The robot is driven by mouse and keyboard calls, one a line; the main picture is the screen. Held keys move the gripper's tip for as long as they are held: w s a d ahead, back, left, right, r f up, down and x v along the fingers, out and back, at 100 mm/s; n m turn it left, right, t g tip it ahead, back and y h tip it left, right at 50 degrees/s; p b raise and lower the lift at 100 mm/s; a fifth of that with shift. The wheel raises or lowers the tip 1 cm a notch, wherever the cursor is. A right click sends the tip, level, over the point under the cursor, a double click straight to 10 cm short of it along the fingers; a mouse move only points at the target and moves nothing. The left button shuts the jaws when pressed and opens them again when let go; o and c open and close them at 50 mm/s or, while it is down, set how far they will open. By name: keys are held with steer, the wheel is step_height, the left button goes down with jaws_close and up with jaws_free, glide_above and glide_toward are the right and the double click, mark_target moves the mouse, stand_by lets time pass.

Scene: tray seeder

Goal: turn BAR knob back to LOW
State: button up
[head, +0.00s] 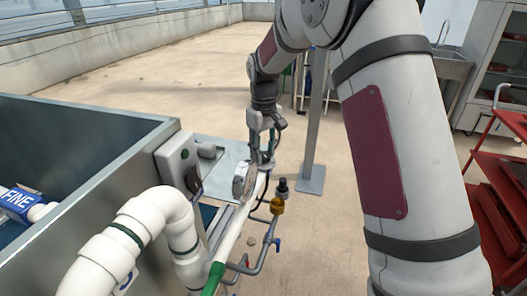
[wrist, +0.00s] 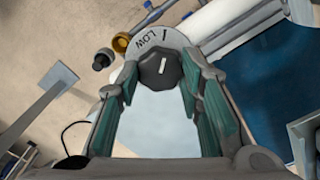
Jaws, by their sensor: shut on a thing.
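The BAR knob (wrist: 158,70) is dark and faceted, with a short white line on its face. It sits on a pale dial plate (wrist: 152,41) lettered LOW, with a dark tick to the right of that word. The white line points roughly up the wrist picture, towards the tick. No BAR lettering shows. My gripper (wrist: 160,76) has teal-padded fingers on both sides of the knob and is shut on it.
A brass fitting (head: 277,205) and a dark cap (head: 282,186) are close by on the right. A grey box (head: 177,160) and metal tank (head: 85,135) lie left. A red rack (head: 495,190) stands far right.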

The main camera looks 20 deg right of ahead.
mark_target(264, 154)
steer(key=shift+n, duration=0.6)
steer(key=o, duration=1.2)
steer(key=shift+c, duration=0.2)
step_height(264, 154, up, 12)
steer(key=shift+s+r, duration=0.1)
